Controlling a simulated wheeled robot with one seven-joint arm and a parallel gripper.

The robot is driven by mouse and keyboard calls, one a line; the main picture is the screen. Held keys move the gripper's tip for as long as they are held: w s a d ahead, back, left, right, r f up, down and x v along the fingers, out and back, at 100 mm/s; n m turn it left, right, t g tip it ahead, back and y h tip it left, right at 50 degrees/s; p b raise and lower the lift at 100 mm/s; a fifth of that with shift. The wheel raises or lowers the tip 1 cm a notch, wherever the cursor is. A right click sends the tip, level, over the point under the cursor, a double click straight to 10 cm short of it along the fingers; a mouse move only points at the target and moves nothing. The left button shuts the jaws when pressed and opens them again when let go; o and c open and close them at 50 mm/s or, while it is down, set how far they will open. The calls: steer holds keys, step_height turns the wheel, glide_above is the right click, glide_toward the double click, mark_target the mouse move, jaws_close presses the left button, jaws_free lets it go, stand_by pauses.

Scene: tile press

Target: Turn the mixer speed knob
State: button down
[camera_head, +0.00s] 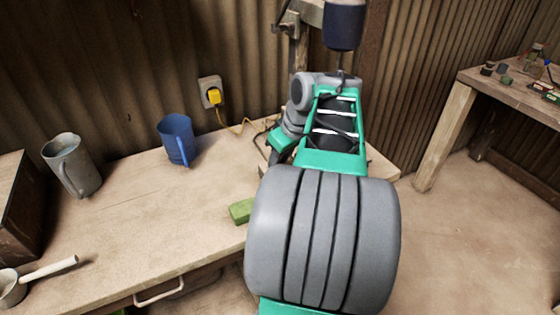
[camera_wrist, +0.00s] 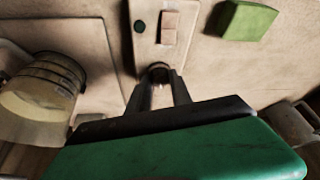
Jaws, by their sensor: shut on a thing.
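The mixer speed knob (camera_wrist: 159,68) is a small dark round knob on a pale base plate (camera_wrist: 150,50) in the wrist view. My gripper (camera_wrist: 160,78) has its two dark fingers on either side of the knob and is shut on it. The fingers hide part of the knob, so its pointer or angle cannot be read. In the head view, the mixer's dark blue motor head (camera_head: 344,26) shows at the top on a metal stand (camera_head: 300,28). My arm hides the knob and gripper there.
On the plate are a dark green button (camera_wrist: 139,26) and a pinkish switch (camera_wrist: 169,27). A ringed container (camera_wrist: 48,85) stands left of the gripper. A green block (camera_wrist: 248,20) lies right. A blue jug (camera_head: 177,140) and grey jug (camera_head: 72,163) stand on the bench.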

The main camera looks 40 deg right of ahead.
steer(key=shift+a+m+h+b, duration=0.1)
steer(key=shift+m+h+b, duration=0.2)
steer(key=shift+m, duration=0.5)
steer(key=c, duration=1.1)
jaws_free()
steer(key=shift+c, duration=0.2)
steer(key=p+v, duration=0.1)
steer(key=v, duration=0.6)
steer(key=shift+r+p, duration=0.3)
steer(key=shift+r, duration=0.15)
steer(key=shift+s, duration=0.1)
